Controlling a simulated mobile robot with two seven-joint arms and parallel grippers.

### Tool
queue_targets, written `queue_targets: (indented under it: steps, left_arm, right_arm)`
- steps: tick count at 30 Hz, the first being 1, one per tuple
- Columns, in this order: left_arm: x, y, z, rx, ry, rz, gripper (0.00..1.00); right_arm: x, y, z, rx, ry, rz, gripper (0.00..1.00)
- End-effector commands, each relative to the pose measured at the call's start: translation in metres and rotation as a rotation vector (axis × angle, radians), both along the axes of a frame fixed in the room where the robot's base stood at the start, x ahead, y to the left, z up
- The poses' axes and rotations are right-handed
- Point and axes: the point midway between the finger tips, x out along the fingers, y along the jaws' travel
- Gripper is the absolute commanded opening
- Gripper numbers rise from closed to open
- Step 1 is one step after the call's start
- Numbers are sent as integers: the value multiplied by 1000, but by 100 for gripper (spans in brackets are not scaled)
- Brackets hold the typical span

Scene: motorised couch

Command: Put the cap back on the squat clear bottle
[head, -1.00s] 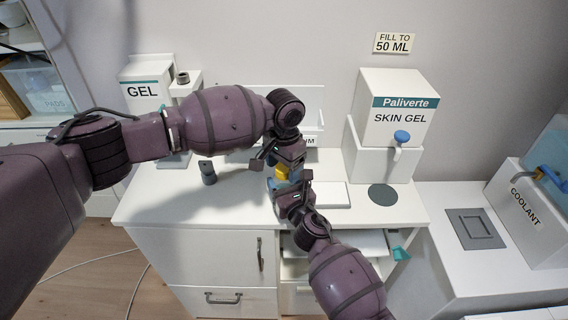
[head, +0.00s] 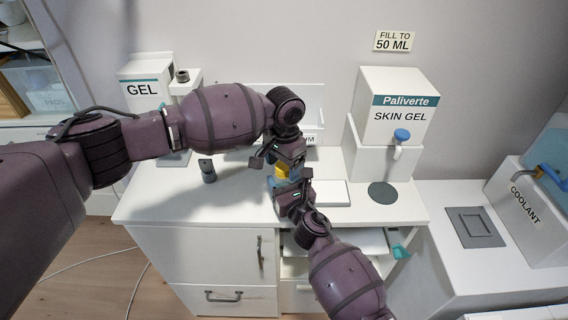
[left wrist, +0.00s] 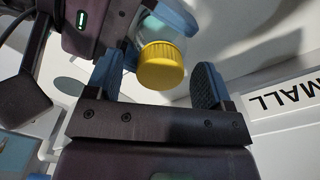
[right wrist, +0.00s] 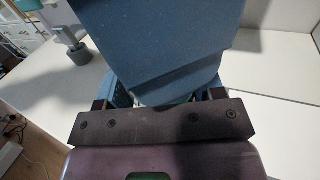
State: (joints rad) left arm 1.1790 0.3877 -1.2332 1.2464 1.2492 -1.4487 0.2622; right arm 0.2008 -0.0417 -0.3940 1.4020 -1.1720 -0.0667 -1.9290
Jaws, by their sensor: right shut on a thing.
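The yellow cap (left wrist: 161,68) sits at the mouth of the squat clear bottle (left wrist: 158,32) in the left wrist view; I cannot tell how tightly. The cap also shows in the head view (head: 281,171). My left gripper (left wrist: 156,84) is open, its blue fingers on either side of the cap with gaps beside it. My right gripper (head: 283,184) is shut on the bottle, holding it at the counter's middle. In the right wrist view a large blue part hides the bottle almost completely.
A small dark grey object (head: 207,170) stands on the white counter (head: 150,205) at the left. The GEL dispenser (head: 143,90) is behind it. The Paliverte skin gel dispenser (head: 399,110) and a grey disc (head: 382,196) are at the right. An open drawer (head: 345,242) lies below.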

Motion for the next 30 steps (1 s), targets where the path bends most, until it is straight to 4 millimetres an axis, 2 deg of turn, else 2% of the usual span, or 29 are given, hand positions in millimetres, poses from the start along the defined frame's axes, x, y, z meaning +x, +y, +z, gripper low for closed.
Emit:
queue_targets:
  steps: [8, 13, 24, 30]
  left_arm:
    - [0, 0, 1, 0, 0, 0, 76]
    - [0, 0, 12, -1, -1, -1, 76]
    - [0, 0, 80, -1, -1, -1, 76]
    - [0, 0, 108, -1, -1, 0, 76]
  right_arm:
    - [0, 0, 0, 0, 0, 0, 0]
    - [0, 0, 0, 0, 0, 0, 0]
    - [0, 0, 0, 0, 0, 0, 0]
    - [0, 0, 0, 0, 0, 0, 0]
